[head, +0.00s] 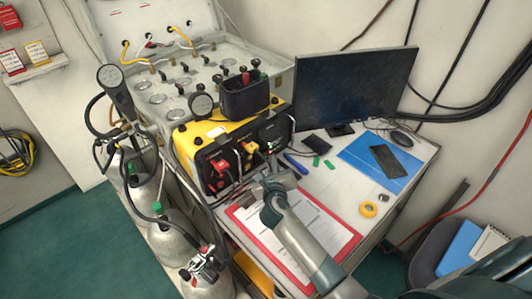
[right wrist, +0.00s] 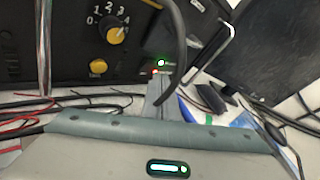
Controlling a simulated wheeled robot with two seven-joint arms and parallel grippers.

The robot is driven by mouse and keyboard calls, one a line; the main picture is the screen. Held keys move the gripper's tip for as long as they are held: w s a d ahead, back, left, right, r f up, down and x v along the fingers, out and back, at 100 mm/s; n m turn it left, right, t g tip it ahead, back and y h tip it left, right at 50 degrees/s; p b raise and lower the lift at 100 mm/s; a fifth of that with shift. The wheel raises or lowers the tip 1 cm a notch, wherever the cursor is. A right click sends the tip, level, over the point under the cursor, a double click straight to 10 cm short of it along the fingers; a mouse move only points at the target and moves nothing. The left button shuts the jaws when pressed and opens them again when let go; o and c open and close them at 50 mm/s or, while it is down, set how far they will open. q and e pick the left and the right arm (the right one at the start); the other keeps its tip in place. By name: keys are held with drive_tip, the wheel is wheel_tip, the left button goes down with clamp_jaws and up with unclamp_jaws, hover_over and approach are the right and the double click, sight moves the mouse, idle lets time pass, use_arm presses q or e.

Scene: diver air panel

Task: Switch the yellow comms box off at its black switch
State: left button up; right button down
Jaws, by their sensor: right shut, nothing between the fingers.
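The yellow comms box (head: 196,135) stands on the desk in the head view, its black front panel facing me. In the right wrist view the black panel (right wrist: 75,50) fills the upper left, with a yellow-pointer knob (right wrist: 116,34), a yellow button (right wrist: 98,66), a lit green lamp (right wrist: 161,63) and a small red light (right wrist: 154,73). My right gripper (head: 262,170) is shut and empty, close in front of the panel's right part; its fingers (right wrist: 160,88) show just below the lamps. I cannot make out the black switch or whether the fingers touch it. My left gripper is not in view.
A black handle bar (right wrist: 178,50) stands out before the panel, close beside my fingers. Red plugs and cables (head: 219,165) are at its left. A red clipboard (head: 238,213) lies below my right arm. A monitor (head: 355,90) and blue folder (head: 360,155) are at right.

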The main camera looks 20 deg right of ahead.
drive_tip(key=shift+w+r, duration=0.1)
drive_tip(key=shift+w, duration=0.05)
idle(0.5)
drive_tip(key=shift+w+a+p, duration=0.1)
drive_tip(key=shift+w+p, duration=0.05)
drive_tip(key=shift+p, duration=0.15)
drive_tip(key=shift+w, duration=0.1)
drive_tip(key=shift+w+a, duration=0.1)
drive_tip(key=shift+w, duration=0.15)
idle(0.8)
drive_tip(key=shift+s+p, duration=0.15)
drive_tip(key=shift+p, duration=0.15)
drive_tip(key=shift+s, duration=0.1)
drive_tip(key=shift+s+d+p, duration=0.2)
drive_tip(key=shift+s+p, duration=0.15)
drive_tip(key=shift+s, duration=0.1)
